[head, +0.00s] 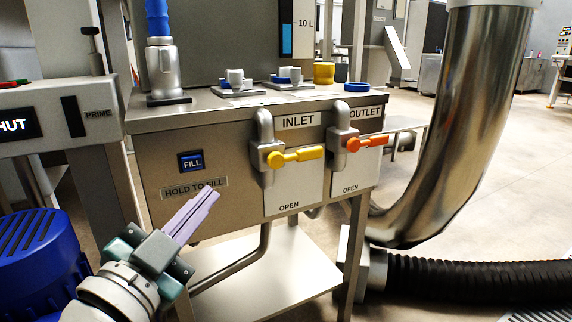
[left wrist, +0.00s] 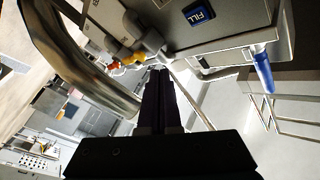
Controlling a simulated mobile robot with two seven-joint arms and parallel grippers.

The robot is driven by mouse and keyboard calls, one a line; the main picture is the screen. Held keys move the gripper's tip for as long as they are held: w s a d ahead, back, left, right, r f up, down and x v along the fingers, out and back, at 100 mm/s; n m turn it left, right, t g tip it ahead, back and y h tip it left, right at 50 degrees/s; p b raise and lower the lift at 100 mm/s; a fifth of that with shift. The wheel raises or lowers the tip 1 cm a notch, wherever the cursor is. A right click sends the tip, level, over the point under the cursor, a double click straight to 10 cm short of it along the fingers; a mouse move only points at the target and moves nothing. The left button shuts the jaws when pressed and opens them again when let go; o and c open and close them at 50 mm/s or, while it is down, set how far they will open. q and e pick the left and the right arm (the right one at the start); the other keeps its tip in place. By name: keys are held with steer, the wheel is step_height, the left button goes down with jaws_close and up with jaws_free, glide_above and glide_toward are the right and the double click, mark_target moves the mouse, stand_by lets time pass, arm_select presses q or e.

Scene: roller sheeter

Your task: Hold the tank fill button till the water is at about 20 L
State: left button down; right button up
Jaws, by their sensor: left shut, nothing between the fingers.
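The blue FILL button (head: 191,162) sits on the front panel of the steel tank stand, above a "HOLD TO FILL" label (head: 194,188). It also shows at the top of the left wrist view (left wrist: 199,13). My left gripper (head: 212,196) is shut and empty, just below and right of the button and label, apart from the button in the picture. The level gauge (head: 287,40) shows blue water below the "10 L" mark; its upper part is cut off by the frame. My right gripper is not in view.
A yellow inlet valve handle (head: 296,156) and an orange outlet valve handle (head: 368,143) stick out right of the button. A blue motor (head: 40,255) stands at lower left. A large steel duct (head: 470,110) and a black hose (head: 470,276) fill the right.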

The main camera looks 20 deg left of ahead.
mark_target(200, 162)
arm_select(q)
steer(key=shift+w+a+b, duration=1.1)
steer(key=shift+w+a, duration=0.35)
steer(key=shift+a, duration=0.2)
steer(key=shift+w+a+b, duration=1.1)
steer(key=shift+w+a, duration=0.35)
steer(key=shift+a, duration=0.2)
steer(key=shift+w+a, duration=0.15)
steer(key=shift+w+a, duration=0.15)
steer(key=shift+a, duration=0.05)
steer(key=shift+w+a+b, duration=0.25)
steer(key=shift+a+b, duration=0.1)
stand_by(4.0)
